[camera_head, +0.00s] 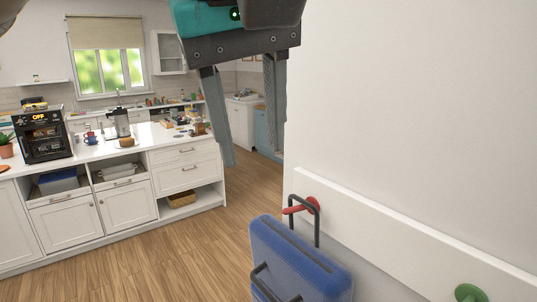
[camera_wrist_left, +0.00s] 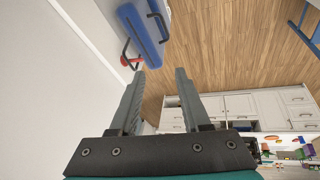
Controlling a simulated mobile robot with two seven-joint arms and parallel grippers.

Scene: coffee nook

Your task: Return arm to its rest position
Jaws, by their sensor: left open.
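My left gripper (camera_head: 254,156) hangs down from the top of the head view, with its two grey fingers spread apart and nothing between them. In the left wrist view the same open fingers (camera_wrist_left: 159,78) show with a clear gap. A blue bag (camera_head: 297,262) with dark handles is below the gripper in the head view, its upper handle around a red hook (camera_head: 297,208) on the white wall rail (camera_head: 400,231). The bag also shows in the left wrist view (camera_wrist_left: 142,35), apart from the fingers. My right gripper does not show.
A white wall (camera_head: 420,100) stands close on the right, with a green hook (camera_head: 468,293) low on its rail. A white counter (camera_head: 98,153) at the left carries a black oven (camera_head: 43,133) and several small items. Wooden floor (camera_head: 200,250) lies open between.

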